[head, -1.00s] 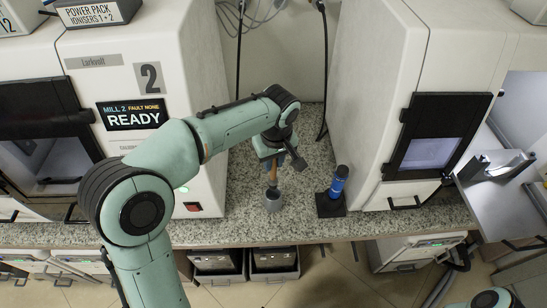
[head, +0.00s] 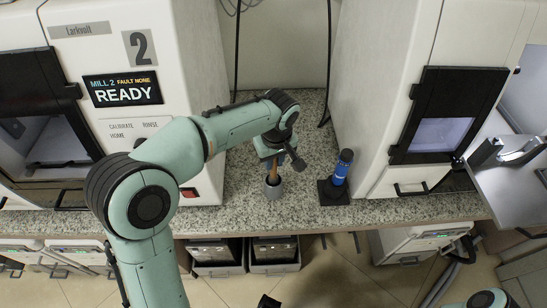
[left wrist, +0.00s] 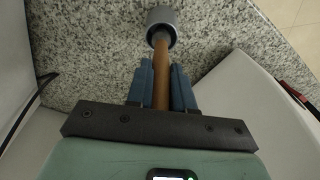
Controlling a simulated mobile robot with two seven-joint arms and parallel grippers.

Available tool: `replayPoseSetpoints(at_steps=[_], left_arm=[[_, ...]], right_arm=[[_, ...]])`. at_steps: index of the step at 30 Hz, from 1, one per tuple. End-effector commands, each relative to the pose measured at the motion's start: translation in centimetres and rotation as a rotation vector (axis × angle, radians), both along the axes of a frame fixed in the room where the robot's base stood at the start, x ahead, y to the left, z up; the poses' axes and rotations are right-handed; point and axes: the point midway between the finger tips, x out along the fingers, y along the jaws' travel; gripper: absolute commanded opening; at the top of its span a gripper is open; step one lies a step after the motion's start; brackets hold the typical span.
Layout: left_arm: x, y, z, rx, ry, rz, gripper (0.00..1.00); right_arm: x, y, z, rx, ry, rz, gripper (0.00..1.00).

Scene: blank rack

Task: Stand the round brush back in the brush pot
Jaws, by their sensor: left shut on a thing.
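My left gripper (head: 271,160) is shut on the round brush (head: 273,172), whose brown handle points down between the blue-grey fingers. The handle also shows in the left wrist view (left wrist: 161,75). The small grey brush pot (head: 273,191) stands upright on the speckled counter, right below the gripper. In the left wrist view the brush's far end meets the mouth of the pot (left wrist: 161,17) and its tip is hidden there. I cannot tell how deep it reaches.
A blue cylinder (head: 341,168) stands in a black base (head: 333,192) just right of the pot. White machines flank the counter (head: 235,208) on both sides. The counter's front edge is close to the pot.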

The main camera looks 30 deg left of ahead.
Motion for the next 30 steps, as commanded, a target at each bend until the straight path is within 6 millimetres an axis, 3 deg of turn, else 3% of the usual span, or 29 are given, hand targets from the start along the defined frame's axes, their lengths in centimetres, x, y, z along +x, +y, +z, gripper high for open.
replayPoseSetpoints(at_steps=[6,7,9,20,23,30], left_arm=[[0.0,0.0,0.0,0.0,0.0,0.0,0.0],[0.0,0.0,0.0,0.0,0.0,0.0,0.28],[0.0,0.0,0.0,0.0,0.0,0.0,0.51],[0.0,-0.1,0.4,-0.001,-0.001,0.0,0.51],[0.0,-0.2,1.5,-0.001,-0.003,-0.001,0.51],[-0.4,-0.7,6.8,-0.002,-0.006,-0.001,0.51]], right_arm=[[0.0,0.0,0.0,0.0,0.0,0.0,0.43],[0.0,0.0,0.0,0.0,0.0,0.0,0.43],[0.0,0.0,0.0,0.0,0.0,0.0,0.43],[0.0,0.0,0.1,0.0,0.0,0.0,0.43],[0.1,0.0,0.3,0.0,-0.001,0.0,0.43],[0.4,0.0,1.2,0.001,-0.005,0.0,0.43]])
